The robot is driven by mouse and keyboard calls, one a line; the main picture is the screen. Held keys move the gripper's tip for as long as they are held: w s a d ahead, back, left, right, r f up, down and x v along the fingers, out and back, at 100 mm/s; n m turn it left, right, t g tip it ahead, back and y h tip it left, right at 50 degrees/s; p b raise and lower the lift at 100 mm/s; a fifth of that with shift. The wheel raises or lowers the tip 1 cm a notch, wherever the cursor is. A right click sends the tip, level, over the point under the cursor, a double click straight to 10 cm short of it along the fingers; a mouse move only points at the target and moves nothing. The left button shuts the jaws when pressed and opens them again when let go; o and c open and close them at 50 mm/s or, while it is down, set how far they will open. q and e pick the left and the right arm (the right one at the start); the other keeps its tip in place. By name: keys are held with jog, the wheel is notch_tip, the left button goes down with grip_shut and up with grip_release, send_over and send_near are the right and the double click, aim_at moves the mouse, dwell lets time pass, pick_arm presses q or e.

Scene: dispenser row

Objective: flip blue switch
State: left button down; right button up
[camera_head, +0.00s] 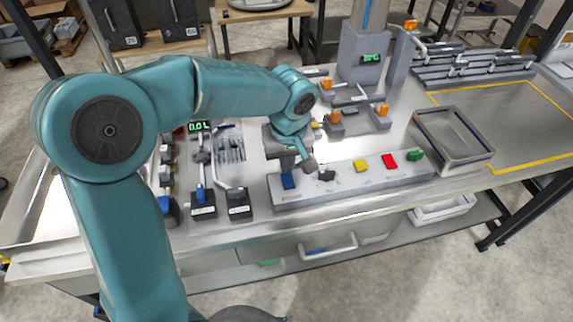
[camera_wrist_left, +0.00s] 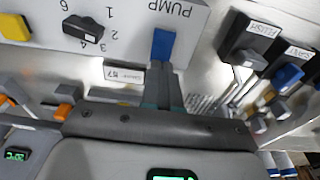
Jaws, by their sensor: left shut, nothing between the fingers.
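The blue switch (camera_head: 288,181) is a small upright rocker at the left end of a long grey panel (camera_head: 345,188). In the left wrist view the blue switch (camera_wrist_left: 162,44) sits beside the printed word PUMP, which appears upside down. My left gripper (camera_head: 307,163) is over the panel, close behind and to the right of the switch. In the left wrist view its dark fingers (camera_wrist_left: 164,72) are together and empty, pointing at the switch with the tips close to its lower edge. I cannot tell whether they touch. My right gripper is in neither view.
A black knob (camera_head: 326,174), a yellow button (camera_head: 361,165), a red one (camera_head: 389,160) and a green one (camera_head: 415,155) share the panel. Dark lever boxes (camera_head: 203,210) stand left of it. A metal tray (camera_head: 480,160) lies to the right, beside clear table inside yellow lines.

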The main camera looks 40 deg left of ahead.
pick_arm(q)
jog(key=shift+a+f, duration=0.1)
jog(key=shift+f, duration=0.85)
